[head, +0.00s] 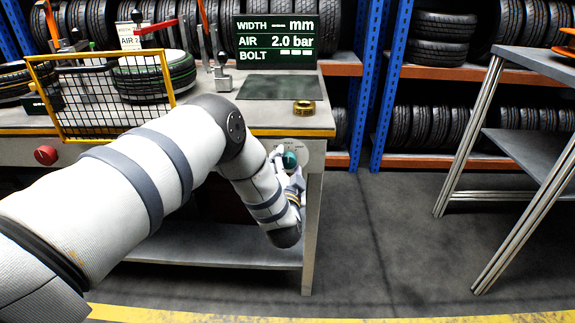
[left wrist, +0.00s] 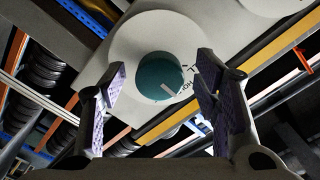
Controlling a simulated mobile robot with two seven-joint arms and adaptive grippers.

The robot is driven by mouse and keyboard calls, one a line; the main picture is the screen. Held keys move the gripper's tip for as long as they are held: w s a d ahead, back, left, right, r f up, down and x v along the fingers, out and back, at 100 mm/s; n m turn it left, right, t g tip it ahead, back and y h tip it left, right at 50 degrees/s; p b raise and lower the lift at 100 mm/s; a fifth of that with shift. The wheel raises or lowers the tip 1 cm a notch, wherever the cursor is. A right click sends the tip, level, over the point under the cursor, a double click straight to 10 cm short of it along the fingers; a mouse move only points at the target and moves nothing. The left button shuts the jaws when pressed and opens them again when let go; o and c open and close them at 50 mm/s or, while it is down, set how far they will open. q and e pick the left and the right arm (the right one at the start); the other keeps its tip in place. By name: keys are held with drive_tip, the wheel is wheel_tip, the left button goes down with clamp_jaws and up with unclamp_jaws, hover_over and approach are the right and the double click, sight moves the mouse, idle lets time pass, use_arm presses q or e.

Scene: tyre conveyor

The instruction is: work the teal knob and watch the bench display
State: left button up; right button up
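The teal knob (head: 290,159) sits on a round pale plate on the bench's front face, at its right end. In the left wrist view the knob (left wrist: 160,77) shows a white mark on its face, with partly hidden lettering on the plate beside it. My left gripper (head: 292,180) is at the knob; in the left wrist view its two fingers (left wrist: 158,98) are spread on either side with gaps to the knob. The bench display (head: 277,42) reads WIDTH with a dash and mm, AIR 2.0 bar, and BOLT with pale blocks. My right gripper is not in view.
A red button (head: 46,155) is on the bench front at the left. A yellow-framed mesh guard (head: 100,97) stands before a tyre on the bench. A brass ring (head: 304,107) lies near the right edge. A grey metal table (head: 530,100) stands right, with clear floor between.

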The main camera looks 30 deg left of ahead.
use_arm(q)
drive_tip(key=shift+s, duration=0.1)
drive_tip(key=v, duration=1.2)
drive_tip(key=shift+a, duration=0.1)
drive_tip(key=s+d+f+g+h, duration=0.3)
drive_tip(key=s+f+h, duration=0.1)
drive_tip(key=s+f, duration=0.3)
drive_tip(key=s+d+f+g+h, duration=0.3)
drive_tip(key=s+f, duration=0.3)
drive_tip(key=f, duration=0.2)
drive_tip(key=s+d+f+n+g+h, duration=0.1)
drive_tip(key=s+g, duration=0.5)
drive_tip(key=s, duration=0.9)
drive_tip(key=s+d+f+n+g+h+p, duration=0.1)
drive_tip(key=s+g, duration=0.4)
drive_tip(key=s, duration=1)
drive_tip(key=shift+n+g+h, duration=0.3)
drive_tip(key=shift+n+g, duration=0.1)
drive_tip(key=shift+n, duration=0.1)
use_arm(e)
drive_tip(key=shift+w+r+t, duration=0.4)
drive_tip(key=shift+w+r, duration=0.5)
